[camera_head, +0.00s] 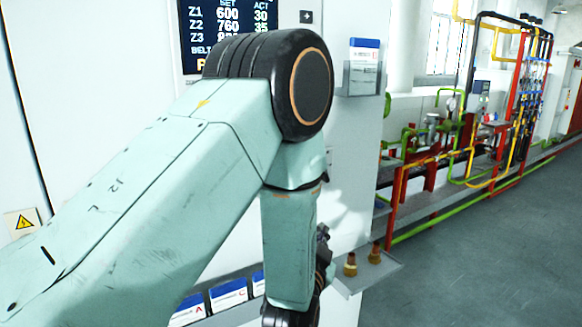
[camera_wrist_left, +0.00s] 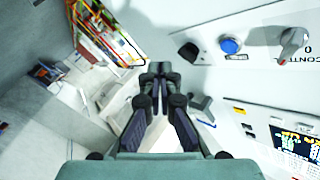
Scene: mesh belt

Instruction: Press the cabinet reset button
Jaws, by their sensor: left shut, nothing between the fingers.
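In the left wrist view a round blue button (camera_wrist_left: 230,45) sits on the pale cabinet panel (camera_wrist_left: 262,78), between a black part and a grey rotary knob. I cannot read a reset label on it. My left gripper (camera_wrist_left: 158,70) is shut and empty, to the left of the blue button in that view and apart from it. In the head view my left arm covers much of the cabinet front (camera_head: 345,130), and the button does not show. Only dark bits of the left gripper (camera_head: 324,256) show there, beside my forearm. My right gripper is not in view.
A lit display (camera_head: 232,28) is on the cabinet, partly behind my arm. A document holder (camera_head: 361,78) hangs at its right. A small shelf (camera_head: 378,276) carries brass-coloured fittings. Blue-and-white boxes (camera_head: 228,294) lie low. Pipework stands behind; the floor at right is clear.

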